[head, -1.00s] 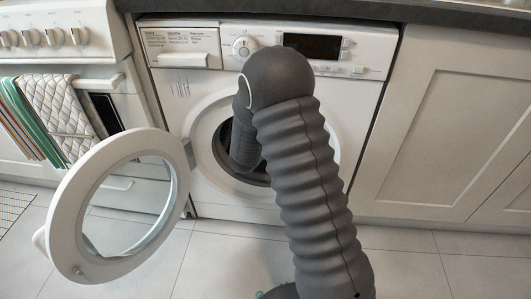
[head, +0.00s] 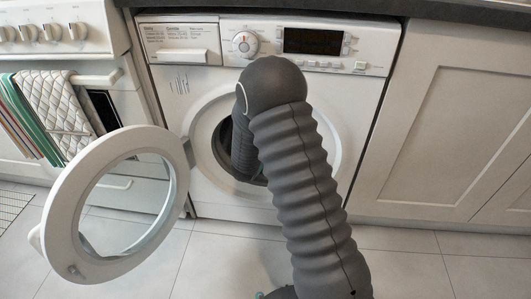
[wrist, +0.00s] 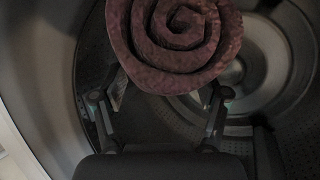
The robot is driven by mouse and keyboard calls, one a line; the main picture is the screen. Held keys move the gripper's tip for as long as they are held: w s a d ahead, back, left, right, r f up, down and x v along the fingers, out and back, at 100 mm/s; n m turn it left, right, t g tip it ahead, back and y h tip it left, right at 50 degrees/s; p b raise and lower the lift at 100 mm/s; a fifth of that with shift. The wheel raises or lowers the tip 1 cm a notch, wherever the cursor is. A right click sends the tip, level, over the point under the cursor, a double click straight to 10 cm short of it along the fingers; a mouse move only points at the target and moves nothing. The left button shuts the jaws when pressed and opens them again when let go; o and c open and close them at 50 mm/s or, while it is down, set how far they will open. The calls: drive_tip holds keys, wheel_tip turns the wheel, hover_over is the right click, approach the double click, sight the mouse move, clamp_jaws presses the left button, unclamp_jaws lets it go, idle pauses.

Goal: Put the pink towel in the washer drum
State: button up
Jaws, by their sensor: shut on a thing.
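The pink towel (wrist: 175,45), rolled up and dark in this light, shows its spiral end at the top of the wrist view. My gripper (wrist: 165,95) is shut on it, with one finger at each side of the roll. The metal drum (wrist: 285,70) surrounds the towel and gripper in the wrist view. In the head view the washer (head: 300,200) stands under the counter, and my arm reaches into its round opening. The towel and gripper are hidden there. Whether the towel touches the drum wall I cannot tell.
The washer's round door (head: 62,215) is swung wide open to the left. An oven with hanging towels (head: 62,105) stands at the left. A white cabinet (head: 455,130) is at the right.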

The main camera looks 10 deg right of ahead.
drive_tip(key=o, duration=1.3)
drive_tip(key=shift+o, duration=0.2)
drive_tip(key=shift+r+p, duration=0.45)
drive_tip(key=p+v, duration=0.1)
drive_tip(key=v, duration=1.1)
drive_tip(key=shift+r, duration=0.15)
